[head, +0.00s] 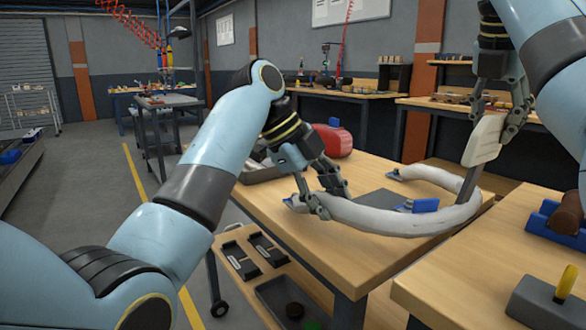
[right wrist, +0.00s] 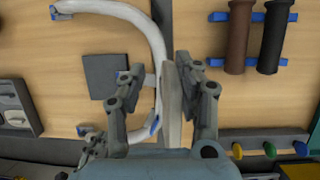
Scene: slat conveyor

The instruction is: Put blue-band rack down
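A long curved white piece with blue parts (head: 370,221), which best fits the blue-band rack, lies at the wooden table in a U shape. It also shows in the right wrist view (right wrist: 160,62). I cannot tell if all of it rests on the top. My left gripper (head: 333,204) is at its left end, fingers around or beside the tube; its hold is unclear. My right gripper (head: 496,122) is above its right bend. A pale flat plate (head: 484,142) stands between the right fingers and seems to meet the tube; in the right wrist view (right wrist: 173,110) contact is unclear.
A dark square pad (right wrist: 106,77) lies inside the curve. A red rounded object (head: 336,138) stands at the table's back. Brown (right wrist: 237,38) and black (right wrist: 273,38) rolls lie on blue supports at right. A lower shelf (head: 226,283) holds dark trays.

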